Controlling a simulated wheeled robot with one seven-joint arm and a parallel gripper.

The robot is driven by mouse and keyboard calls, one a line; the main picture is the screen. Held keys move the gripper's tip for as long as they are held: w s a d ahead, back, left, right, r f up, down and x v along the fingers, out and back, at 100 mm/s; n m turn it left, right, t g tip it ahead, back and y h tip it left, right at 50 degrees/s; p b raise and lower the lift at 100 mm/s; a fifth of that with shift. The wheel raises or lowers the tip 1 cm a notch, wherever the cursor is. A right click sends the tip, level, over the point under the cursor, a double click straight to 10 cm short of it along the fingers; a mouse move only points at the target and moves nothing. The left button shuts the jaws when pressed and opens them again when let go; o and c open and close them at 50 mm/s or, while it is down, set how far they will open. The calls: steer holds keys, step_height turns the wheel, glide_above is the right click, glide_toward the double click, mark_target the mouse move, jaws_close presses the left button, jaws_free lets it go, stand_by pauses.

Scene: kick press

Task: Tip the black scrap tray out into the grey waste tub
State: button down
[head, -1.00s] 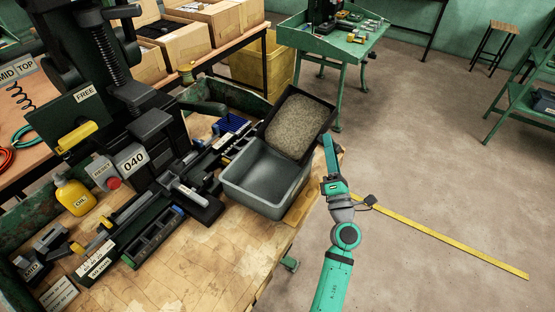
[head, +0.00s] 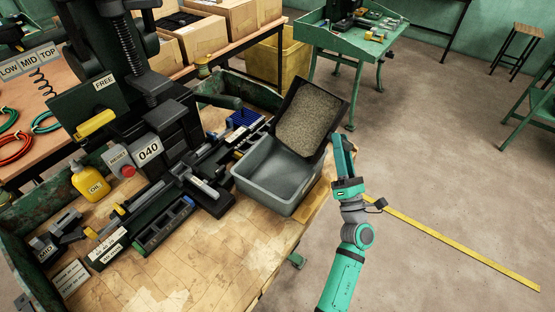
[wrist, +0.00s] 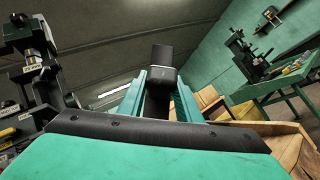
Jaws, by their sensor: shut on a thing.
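The black scrap tray (head: 328,142) is tilted, its open face toward the head camera, with grey-brown granular scrap (head: 308,118) still covering its floor. It stands over the far right side of the grey waste tub (head: 270,192), its lower edge near the tub's rim; whether they touch I cannot tell. The tub sits on the wooden bench, and its visible inside looks bare. My gripper (head: 342,148) is at the tray's right side, shut on it. In the wrist view, a black part of the tray (wrist: 161,75) lies between the green fingers; the scrap is hidden there.
Left of the tub, the bench (head: 190,262) carries a black press with tooling, a yellow oil bottle (head: 88,180) and a red button box (head: 122,162). A green table (head: 350,42) stands behind. Open floor with a yellow strip (head: 450,240) lies to the right.

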steer(key=shift+s+a+r+n+y, duration=0.15)
steer(key=shift+r+n+y, duration=0.1)
steer(key=shift+n+y, duration=0.3)
steer(key=shift+s+a+r+n+g+y, duration=0.25)
steer(key=shift+s+a+n+y, duration=0.1)
steer(key=shift+n+y, duration=1.1)
steer(key=shift+s+a+r+n+g+y, duration=0.2)
steer(key=shift+s+a+n+y, duration=0.2)
steer(key=shift+n+y, duration=1)
steer(key=shift+s+a+r+n+g+y, duration=0.25)
steer(key=shift+s+a+n+y, duration=0.1)
steer(key=shift+n+y, duration=1.05)
steer(key=shift+h, duration=0.5)
steer(key=shift+s+a+r+n+g+y, duration=0.1)
steer(key=shift+s+a+n+g+y, duration=0.2)
steer(key=shift+n+y, duration=0.45)
steer(key=shift+a+r+n+g+y, duration=0.1)
steer(key=shift+n+g+y, duration=0.35)
steer(key=shift+n, duration=0.4)
steer(key=shift+s+a+r+n+g+y, duration=0.15)
steer(key=shift+n+g+y, duration=0.1)
steer(key=shift+n+y, duration=0.5)
steer(key=shift+f, duration=0.1)
